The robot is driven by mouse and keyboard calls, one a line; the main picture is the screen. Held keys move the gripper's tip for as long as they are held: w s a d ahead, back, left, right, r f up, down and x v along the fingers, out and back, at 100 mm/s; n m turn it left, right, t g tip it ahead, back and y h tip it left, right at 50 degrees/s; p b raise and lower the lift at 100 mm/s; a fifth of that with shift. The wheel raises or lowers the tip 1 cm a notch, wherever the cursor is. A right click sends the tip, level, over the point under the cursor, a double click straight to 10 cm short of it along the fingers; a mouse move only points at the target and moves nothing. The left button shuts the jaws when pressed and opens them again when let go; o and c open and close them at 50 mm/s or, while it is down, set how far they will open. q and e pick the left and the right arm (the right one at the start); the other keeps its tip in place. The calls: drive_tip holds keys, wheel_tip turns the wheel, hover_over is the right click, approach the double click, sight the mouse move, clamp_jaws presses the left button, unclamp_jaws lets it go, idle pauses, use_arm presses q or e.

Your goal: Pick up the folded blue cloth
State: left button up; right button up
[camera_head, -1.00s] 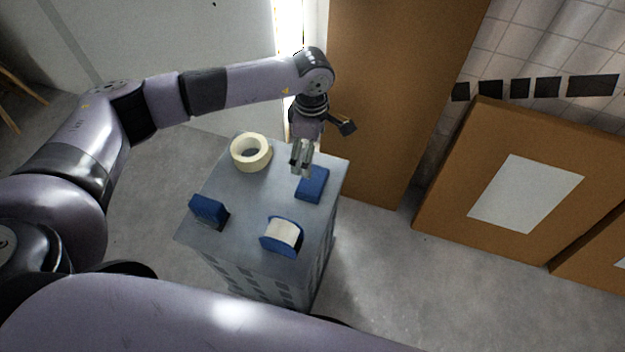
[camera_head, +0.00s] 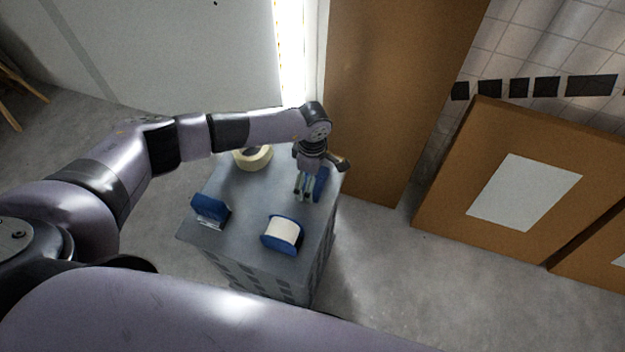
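The folded blue cloth (camera_head: 321,182) lies flat near the far right edge of the grey cabinet top (camera_head: 250,215). My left arm reaches in from the left, and my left gripper (camera_head: 303,196) points down at the cloth's left side. Its two fingers show a narrow gap between them, with nothing visible in it. The gripper and wrist hide the upper and left part of the cloth. I cannot tell whether the fingertips touch the cloth or the cabinet top. My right gripper is out of the picture.
A cream tape roll (camera_head: 254,158) is partly behind my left arm. A blue block-like object (camera_head: 210,209) stands at the left edge. A blue holder with a white roll (camera_head: 283,234) is near the front. A brown panel (camera_head: 385,110) stands just behind the cabinet.

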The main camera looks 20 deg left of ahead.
use_arm(q)
drive_tip(key=shift+c, duration=0.2)
drive_tip(key=c, duration=0.9)
drive_tip(key=shift+r, duration=0.1)
wheel_tip(320, 180, up, 20)
drive_tip(key=shift+f+b, duration=0.1)
drive_tip(key=shift+b, duration=0.4)
drive_tip(key=o, duration=0.6)
drive_tip(key=c, duration=0.5)
